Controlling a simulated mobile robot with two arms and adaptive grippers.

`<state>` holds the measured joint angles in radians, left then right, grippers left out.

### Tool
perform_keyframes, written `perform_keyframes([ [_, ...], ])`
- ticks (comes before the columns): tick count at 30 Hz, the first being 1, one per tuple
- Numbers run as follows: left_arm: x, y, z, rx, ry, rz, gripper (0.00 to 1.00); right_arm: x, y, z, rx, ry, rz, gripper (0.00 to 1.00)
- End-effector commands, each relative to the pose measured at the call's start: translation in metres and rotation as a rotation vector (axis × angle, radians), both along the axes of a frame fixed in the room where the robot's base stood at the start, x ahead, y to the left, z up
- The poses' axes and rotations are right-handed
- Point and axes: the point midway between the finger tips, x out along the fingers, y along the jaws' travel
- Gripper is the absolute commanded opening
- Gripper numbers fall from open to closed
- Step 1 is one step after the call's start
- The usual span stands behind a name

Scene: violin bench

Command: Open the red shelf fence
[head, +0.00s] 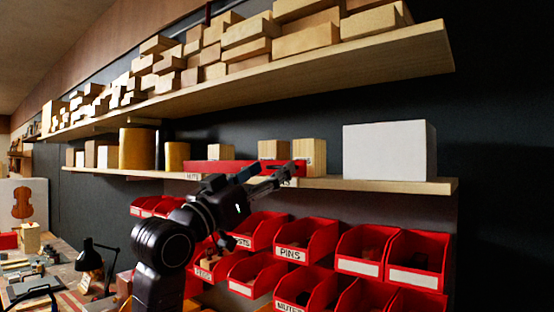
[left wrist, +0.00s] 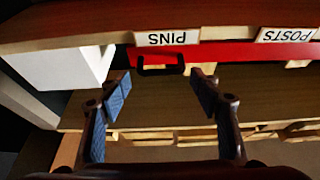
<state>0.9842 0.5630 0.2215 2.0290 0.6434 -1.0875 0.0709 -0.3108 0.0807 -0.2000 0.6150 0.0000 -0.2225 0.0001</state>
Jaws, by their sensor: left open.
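The red shelf fence (head: 225,166) is a long red bar along the front of the lower wall shelf, with wooden blocks behind it. In the left wrist view, the fence (left wrist: 230,53) appears upside down with a black handle (left wrist: 160,69) and white labels reading PINS and POSTS. My left gripper (head: 284,176) is in front of the fence's right end in the head view and hides part of it. In the left wrist view, my left gripper (left wrist: 161,92) is open and empty, its blue-padded fingers spread to either side of the handle. Contact is not visible. My right gripper is not seen.
A white box (head: 385,150) stands on the lower shelf (head: 400,185) right of the fence. An upper shelf (head: 330,68) loaded with wood blocks hangs above. Red bins (head: 420,262) fill the wall below.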

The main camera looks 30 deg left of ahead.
Motion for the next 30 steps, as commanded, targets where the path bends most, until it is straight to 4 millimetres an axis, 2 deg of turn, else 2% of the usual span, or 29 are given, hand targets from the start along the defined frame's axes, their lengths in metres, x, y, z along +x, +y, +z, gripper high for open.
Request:
perform_keyframes([
  [2,0.011,-0.001,0.007,-0.001,0.002,-0.002,0.58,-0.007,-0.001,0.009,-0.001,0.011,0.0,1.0],
  [5,0.02,-0.002,0.01,-0.001,0.002,-0.002,0.58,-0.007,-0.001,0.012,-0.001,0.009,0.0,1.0],
  [12,0.026,-0.002,0.01,0.001,0.001,0.0,0.58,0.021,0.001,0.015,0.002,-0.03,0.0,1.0],
  [16,0.026,-0.002,0.01,0.001,0.001,0.0,0.57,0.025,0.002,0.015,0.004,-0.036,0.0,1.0],
  [30,0.026,-0.003,0.009,0.001,0.002,-0.002,0.06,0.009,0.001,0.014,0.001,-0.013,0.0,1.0],
])
